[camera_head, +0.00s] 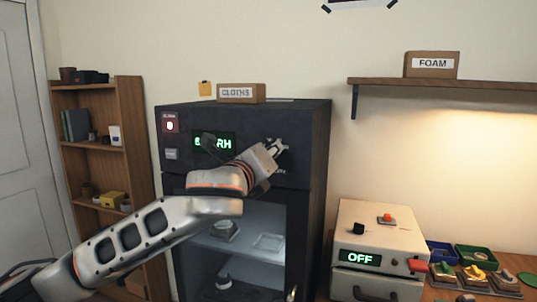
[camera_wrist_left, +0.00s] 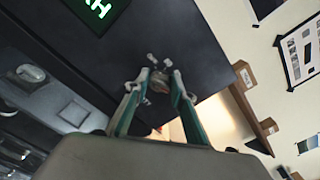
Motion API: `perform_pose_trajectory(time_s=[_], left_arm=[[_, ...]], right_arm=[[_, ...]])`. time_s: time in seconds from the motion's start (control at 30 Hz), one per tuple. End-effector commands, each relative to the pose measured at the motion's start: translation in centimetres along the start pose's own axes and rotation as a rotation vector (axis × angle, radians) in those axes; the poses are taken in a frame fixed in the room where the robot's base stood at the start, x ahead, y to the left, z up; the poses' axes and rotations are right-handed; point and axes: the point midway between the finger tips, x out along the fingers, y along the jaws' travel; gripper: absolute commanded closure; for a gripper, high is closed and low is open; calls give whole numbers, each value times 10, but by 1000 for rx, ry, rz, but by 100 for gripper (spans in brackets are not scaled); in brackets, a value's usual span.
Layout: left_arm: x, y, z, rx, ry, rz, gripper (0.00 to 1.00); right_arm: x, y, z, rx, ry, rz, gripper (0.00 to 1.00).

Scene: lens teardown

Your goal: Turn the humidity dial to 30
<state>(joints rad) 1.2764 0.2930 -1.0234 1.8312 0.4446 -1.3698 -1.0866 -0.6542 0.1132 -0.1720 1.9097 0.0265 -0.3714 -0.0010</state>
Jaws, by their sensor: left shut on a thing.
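The dark cabinet (camera_head: 318,150) carries a green-lit display (camera_head: 224,143) on its upper front panel. "RH" is legible there, but the digits are partly covered. My left gripper (camera_head: 274,148) is at the panel right of the display, its arm crossing in front of the cabinet. In the left wrist view, the two fingers (camera_wrist_left: 160,88) are closed around the humidity dial (camera_wrist_left: 159,80), a small round knob mostly hidden between them. The end of the display (camera_wrist_left: 98,12) shows at the top left there. The dial's pointer setting cannot be read. My right gripper is not in view.
A red switch (camera_head: 170,122) sits at the panel's upper left. A box marked CLOTHS (camera_head: 241,93) stands on top. At right, a white unit (camera_head: 378,238) reads OFF, near small trays (camera_head: 476,258). A bookshelf (camera_head: 130,130) stands at left.

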Motion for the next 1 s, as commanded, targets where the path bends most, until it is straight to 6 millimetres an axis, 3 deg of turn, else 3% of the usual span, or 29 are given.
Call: perform_pose_trajectory(time_s=[0.47,0.5,0.53,1.0], left_arm=[[0,0,-2,14,3,1,97],[0,0,-2,14,3,1,68],[0,0,-2,14,3,1,60],[-8,0,-1,12,2,-1,60]], right_arm=[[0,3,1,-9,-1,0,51],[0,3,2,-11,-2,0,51],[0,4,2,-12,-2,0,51],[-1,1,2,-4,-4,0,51]])
